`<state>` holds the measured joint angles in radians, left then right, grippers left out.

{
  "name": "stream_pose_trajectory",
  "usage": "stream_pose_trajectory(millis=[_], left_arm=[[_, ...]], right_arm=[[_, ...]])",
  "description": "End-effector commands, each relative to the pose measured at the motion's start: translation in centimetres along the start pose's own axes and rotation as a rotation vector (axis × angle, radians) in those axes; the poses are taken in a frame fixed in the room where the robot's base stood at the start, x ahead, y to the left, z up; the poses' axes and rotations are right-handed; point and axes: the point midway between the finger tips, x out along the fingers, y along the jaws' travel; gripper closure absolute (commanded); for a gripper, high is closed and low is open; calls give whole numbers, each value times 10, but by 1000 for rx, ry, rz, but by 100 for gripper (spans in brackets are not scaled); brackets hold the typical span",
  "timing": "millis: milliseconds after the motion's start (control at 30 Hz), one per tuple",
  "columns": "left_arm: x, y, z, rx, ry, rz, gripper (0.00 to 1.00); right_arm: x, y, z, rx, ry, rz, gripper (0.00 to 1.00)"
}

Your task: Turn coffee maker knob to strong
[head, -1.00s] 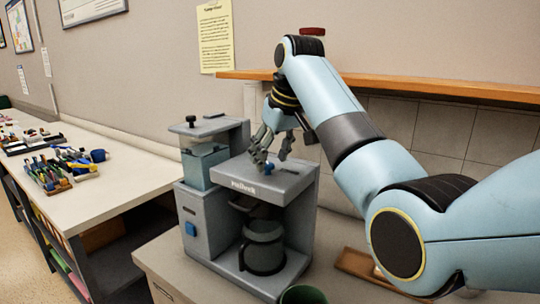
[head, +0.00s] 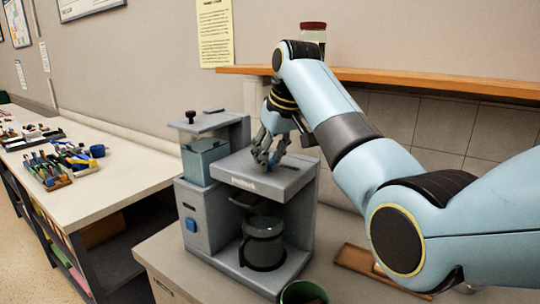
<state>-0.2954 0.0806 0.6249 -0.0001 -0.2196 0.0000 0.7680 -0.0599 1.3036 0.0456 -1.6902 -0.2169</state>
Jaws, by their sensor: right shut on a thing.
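The grey coffee maker (head: 290,188) stands on the counter in the middle of the head view, with a glass carafe (head: 263,240) in its bay. My right gripper (head: 265,163) reaches down from the right to the top of the machine and is shut on the knob there. The fingers hide most of the knob, so its setting cannot be read. A blue button (head: 190,227) is on the machine's left front. My left gripper is not in view.
A water tank (head: 204,160) rises at the machine's back left. A green cup (head: 304,293) and a brown tray (head: 358,262) are on the counter at the front right. A wooden shelf (head: 440,85) with a red-lidded jar (head: 313,35) runs behind my right arm.

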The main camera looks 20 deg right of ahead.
Motion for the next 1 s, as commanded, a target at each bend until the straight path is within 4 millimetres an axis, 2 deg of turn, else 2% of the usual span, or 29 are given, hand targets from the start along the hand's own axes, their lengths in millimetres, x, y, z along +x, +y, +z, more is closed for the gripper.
stream_pose_trajectory(millis=[133, 367, 533, 1000], left_arm=[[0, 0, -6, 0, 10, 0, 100], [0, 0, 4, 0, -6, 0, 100], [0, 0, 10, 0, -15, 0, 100], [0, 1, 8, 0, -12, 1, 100]], right_arm=[[-1, 0, 0, 27, 0, 13, 100], [-1, -2, -1, 143, 1, 60, 100], [-1, -4, -1, 277, 1, 115, 100], [0, -6, -3, 691, 0, 287, 100]])
